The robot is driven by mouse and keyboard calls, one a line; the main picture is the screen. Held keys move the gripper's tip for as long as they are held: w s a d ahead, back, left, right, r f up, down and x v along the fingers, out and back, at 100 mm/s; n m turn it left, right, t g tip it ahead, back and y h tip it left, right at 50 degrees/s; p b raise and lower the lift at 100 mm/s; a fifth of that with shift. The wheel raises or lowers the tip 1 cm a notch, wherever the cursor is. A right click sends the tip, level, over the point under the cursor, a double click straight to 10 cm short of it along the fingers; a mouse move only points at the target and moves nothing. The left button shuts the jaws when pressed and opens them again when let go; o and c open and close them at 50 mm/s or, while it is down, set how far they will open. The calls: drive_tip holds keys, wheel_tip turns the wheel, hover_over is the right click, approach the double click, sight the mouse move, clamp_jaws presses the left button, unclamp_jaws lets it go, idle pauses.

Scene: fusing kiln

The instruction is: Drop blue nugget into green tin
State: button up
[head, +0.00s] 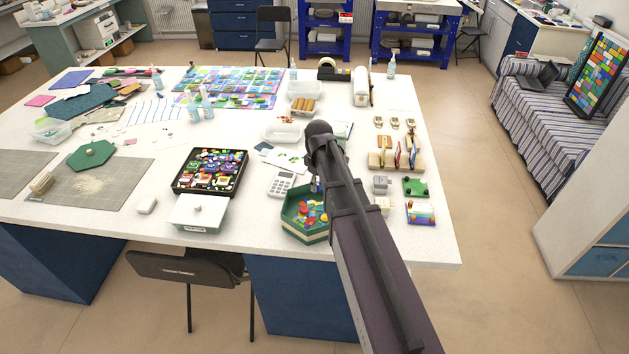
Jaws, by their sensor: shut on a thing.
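My arm reaches in from the lower right, and its dark rounded wrist end is over the table. Only a dark sliver of my gripper (316,184) shows at the left side of the arm, above a green eight-sided box (288,226). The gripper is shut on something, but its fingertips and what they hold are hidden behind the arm. The green box holds several small coloured pieces, some blue; I cannot single out the blue nugget. A black tray (180,187) to the left holds several small coloured containers with pieces. I cannot tell for sure which is the green tin.
A lidded clear box (197,214) stands in front of the black tray. A calculator (281,183) lies between tray and green box. A wooden rack (388,162) and small blocks stand right of my arm. A green eight-sided piece (91,155) lies far left.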

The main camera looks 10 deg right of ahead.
idle(0.3)
drive_tip(key=shift+a+f+b, duration=0.1)
drive_tip(key=shift+f+b, duration=2.85)
drive_tip(key=shift+b, duration=0.05)
drive_tip(key=o, duration=1)
drive_tip(key=shift+r, duration=0.1)
